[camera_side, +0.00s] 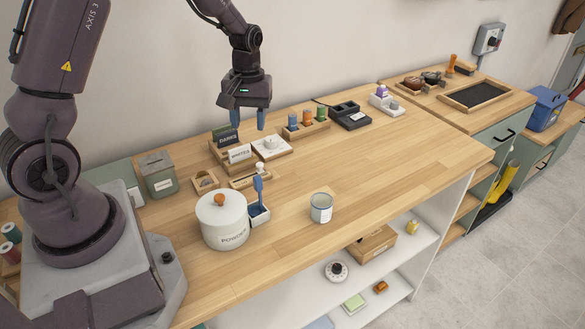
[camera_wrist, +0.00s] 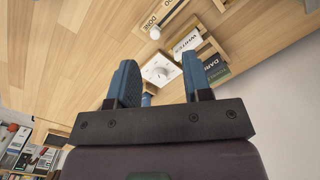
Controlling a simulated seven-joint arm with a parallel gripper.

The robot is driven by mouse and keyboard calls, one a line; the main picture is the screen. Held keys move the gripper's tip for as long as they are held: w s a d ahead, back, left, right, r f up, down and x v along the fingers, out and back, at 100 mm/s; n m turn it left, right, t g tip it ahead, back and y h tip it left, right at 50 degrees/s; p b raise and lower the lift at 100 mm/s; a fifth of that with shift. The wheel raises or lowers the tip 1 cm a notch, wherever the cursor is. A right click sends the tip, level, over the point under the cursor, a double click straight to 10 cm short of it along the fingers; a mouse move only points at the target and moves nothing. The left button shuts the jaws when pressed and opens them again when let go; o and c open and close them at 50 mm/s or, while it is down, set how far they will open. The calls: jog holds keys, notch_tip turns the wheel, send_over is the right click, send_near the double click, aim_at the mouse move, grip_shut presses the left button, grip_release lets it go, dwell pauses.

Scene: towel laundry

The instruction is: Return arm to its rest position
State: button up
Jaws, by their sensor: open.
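My gripper (camera_side: 247,118) hangs over the back of the wooden counter, its blue fingers pointing down. It is open and empty, above the area of the white dial plate (camera_side: 271,147) and the card stand marked DARKS (camera_side: 227,136). In the wrist view the two blue fingers of my gripper (camera_wrist: 158,88) stand apart. The dial plate (camera_wrist: 161,70) shows between them, lower down on the counter. A card marked WHITES (camera_wrist: 187,42) and the dark card (camera_wrist: 215,68) show to the right there.

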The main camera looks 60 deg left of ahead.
jog(key=s+d+r+m+t, duration=0.3)
jog(key=s+d+r+m, duration=0.2)
jog(key=s+d+r, duration=0.2)
jog(key=s+d+r+m+t, duration=0.3)
jog(key=s+d+r+m, duration=0.2)
jog(key=r, duration=0.7)
jog(key=shift+s+d+r+m, duration=0.15)
jog(key=shift+s+d+m, duration=0.15)
jog(key=shift+s+d, duration=1.1)
jog(key=shift+s+a, duration=0.15)
dwell(0.3)
